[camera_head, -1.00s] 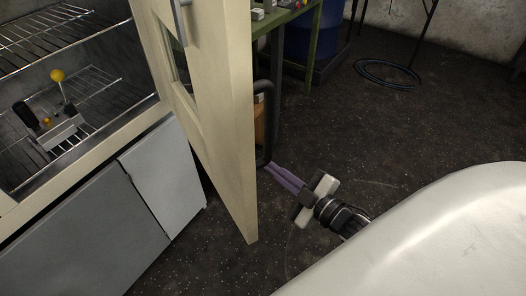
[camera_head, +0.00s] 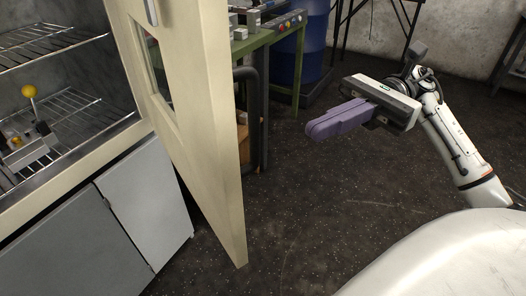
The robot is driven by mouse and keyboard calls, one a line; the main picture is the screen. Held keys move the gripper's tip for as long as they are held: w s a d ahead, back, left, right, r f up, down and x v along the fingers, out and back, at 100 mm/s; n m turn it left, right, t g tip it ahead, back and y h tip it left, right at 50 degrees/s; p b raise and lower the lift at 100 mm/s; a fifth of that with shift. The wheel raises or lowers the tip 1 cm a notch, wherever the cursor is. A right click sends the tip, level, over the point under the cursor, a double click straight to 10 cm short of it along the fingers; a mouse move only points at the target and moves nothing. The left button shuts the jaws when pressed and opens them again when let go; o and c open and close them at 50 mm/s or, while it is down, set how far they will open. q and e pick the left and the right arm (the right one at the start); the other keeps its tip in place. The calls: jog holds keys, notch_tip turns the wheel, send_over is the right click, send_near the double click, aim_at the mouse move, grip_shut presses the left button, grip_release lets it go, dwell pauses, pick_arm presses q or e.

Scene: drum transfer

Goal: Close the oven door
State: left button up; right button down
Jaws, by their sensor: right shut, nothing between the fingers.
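The cream oven door (camera_head: 186,106) stands wide open, swung out from the oven at the left, with a small window in it. The oven's inside shows wire racks (camera_head: 62,112). A grey device with a yellow-knobbed lever (camera_head: 29,91) sits on the lower rack, cut off by the left edge. My right gripper (camera_head: 312,130), with purple fingers, is shut and empty. It hovers to the right of the door, on its outer side, apart from it. My left gripper is not in view.
A green workbench (camera_head: 262,40) with coloured buttons stands behind the door, beside a blue drum (camera_head: 314,45). Grey cabinet doors (camera_head: 146,200) lie below the oven. Dark floor (camera_head: 300,215) is clear between door and my arm.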

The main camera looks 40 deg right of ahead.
aim_at(238, 166)
jog(key=a, duration=0.3)
jog(key=a+p, duration=0.1)
jog(key=a, duration=0.7)
jog(key=shift+w+a+p, duration=0.15)
jog(key=shift+w+p, duration=0.15)
jog(key=shift+p, duration=0.05)
